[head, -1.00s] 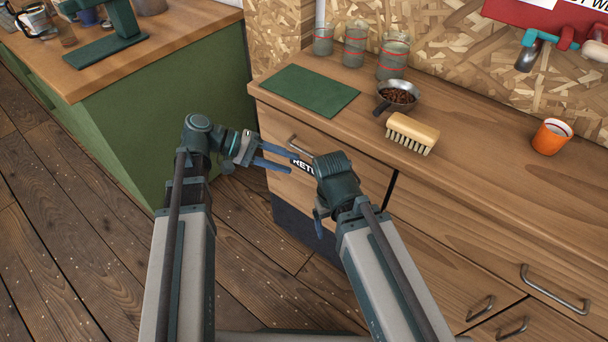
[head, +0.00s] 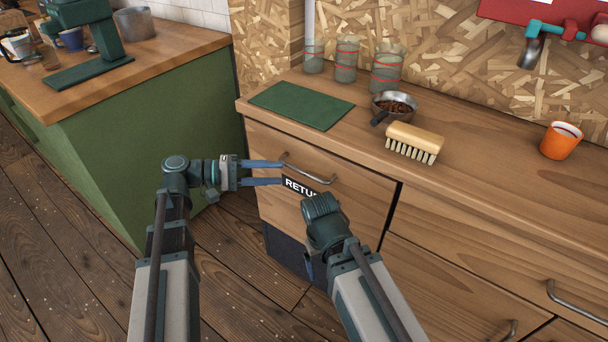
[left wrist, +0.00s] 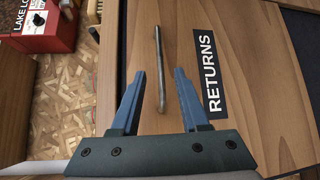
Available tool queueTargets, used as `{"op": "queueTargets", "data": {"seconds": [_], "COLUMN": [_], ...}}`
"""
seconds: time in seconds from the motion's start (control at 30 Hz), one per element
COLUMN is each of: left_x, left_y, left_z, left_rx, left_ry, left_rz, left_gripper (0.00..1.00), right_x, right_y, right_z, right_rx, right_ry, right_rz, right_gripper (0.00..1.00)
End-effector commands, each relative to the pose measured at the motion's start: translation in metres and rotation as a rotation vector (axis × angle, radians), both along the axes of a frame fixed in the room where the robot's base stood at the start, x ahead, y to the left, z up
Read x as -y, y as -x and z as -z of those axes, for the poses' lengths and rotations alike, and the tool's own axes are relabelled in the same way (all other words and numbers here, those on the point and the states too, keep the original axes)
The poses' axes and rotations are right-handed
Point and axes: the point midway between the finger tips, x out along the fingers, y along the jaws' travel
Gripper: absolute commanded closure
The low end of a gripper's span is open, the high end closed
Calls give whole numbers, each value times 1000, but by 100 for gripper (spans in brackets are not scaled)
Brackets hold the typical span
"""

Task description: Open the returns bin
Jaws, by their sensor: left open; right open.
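The returns bin (head: 268,198) is a wooden front under the counter, with a black label reading RETURNS (left wrist: 210,75) and a bar handle (head: 307,168). Its front looks shut. My left gripper (head: 282,173) is open and empty, its blue fingers pointing at the handle. In the left wrist view the handle (left wrist: 160,70) lies between the two fingers in the picture, apart from both, its lower end nearest. My right gripper (head: 308,268) points down in front of the bin and partly covers the label; its fingers are mostly hidden.
On the counter are a green mat (head: 301,105), a pan of beans (head: 395,105), a brush (head: 414,142), an orange cup (head: 561,141) and glass jars (head: 386,69). A green cabinet (head: 150,160) stands left. Floor in front of the bin is open.

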Motion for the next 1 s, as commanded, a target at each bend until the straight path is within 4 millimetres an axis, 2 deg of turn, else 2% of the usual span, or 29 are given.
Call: {"op": "queueTargets", "data": {"seconds": [0.03,0.2,0.4,0.6,0.9,1.0], "left_x": [12,44,70,81,83,83], "left_y": [-1,-6,-10,-12,-12,-12], "left_z": [3,8,11,12,12,12], "left_rx": [1,1,1,0,0,0], "left_ry": [0,0,-1,-1,0,0], "left_rz": [3,2,1,0,-1,-1], "left_gripper": [55,55,55,55,55,71], "right_x": [0,0,0,0,0,0], "right_y": [0,0,0,0,0,0], "right_z": [3,8,11,12,12,12], "right_rx": [0,0,1,1,1,1], "right_ry": [0,1,2,2,2,2], "right_rz": [0,0,-1,-1,-1,-1], "right_gripper": [13,13,13,13,13,13]}}
